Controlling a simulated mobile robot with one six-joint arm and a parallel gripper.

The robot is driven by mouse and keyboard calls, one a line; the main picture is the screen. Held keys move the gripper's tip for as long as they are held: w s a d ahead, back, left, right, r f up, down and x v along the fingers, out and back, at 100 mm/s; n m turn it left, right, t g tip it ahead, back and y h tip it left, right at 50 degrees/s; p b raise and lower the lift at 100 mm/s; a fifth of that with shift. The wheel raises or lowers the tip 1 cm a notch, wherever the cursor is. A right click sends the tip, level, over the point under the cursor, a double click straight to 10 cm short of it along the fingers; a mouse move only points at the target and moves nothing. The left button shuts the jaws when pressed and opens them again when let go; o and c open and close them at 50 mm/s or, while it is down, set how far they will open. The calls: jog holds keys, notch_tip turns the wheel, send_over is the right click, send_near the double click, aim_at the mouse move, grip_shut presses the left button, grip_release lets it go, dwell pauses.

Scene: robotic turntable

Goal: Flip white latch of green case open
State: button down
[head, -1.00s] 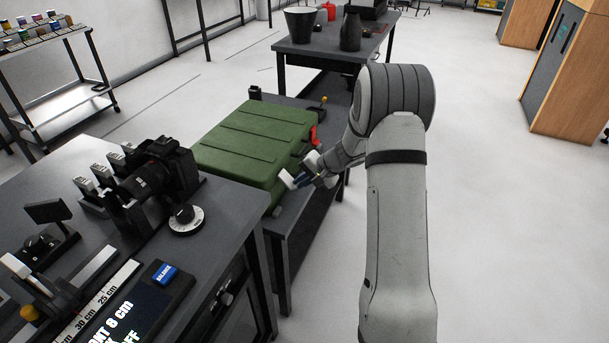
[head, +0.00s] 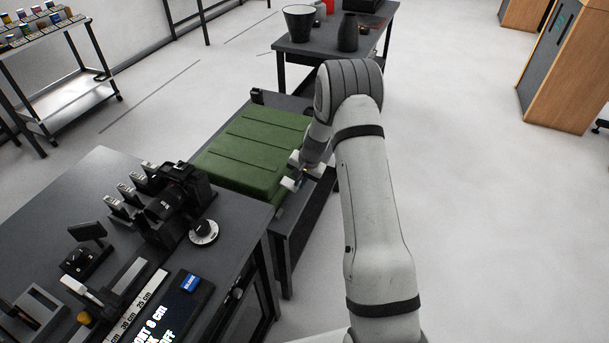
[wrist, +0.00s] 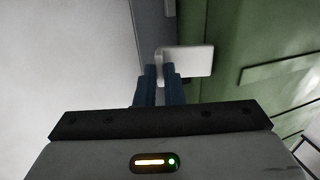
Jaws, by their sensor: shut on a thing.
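The green case (head: 255,150) lies closed on a low dark table. It also fills the right side of the wrist view (wrist: 250,45). The white latch (wrist: 192,62) is on the case's edge, a pale plate with a lip on its left end. My gripper (wrist: 159,74) has its two blue fingers close together at that lip, shut on the white latch. In the head view my gripper (head: 301,180) is at the case's right side.
A workbench (head: 110,190) with a camera (head: 170,195) and a dial (head: 204,231) stands at the front left. A table (head: 325,45) with dark vessels stands behind. The floor to the right is clear up to a wooden cabinet (head: 565,65).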

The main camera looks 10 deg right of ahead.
jog(key=shift+s, duration=0.1)
dwell(0.5)
jog(key=c, duration=1.6)
grip_release()
jog(key=shift+o, duration=0.3)
jog(key=v, duration=0.7)
jog(key=shift+r+b, duration=0.35)
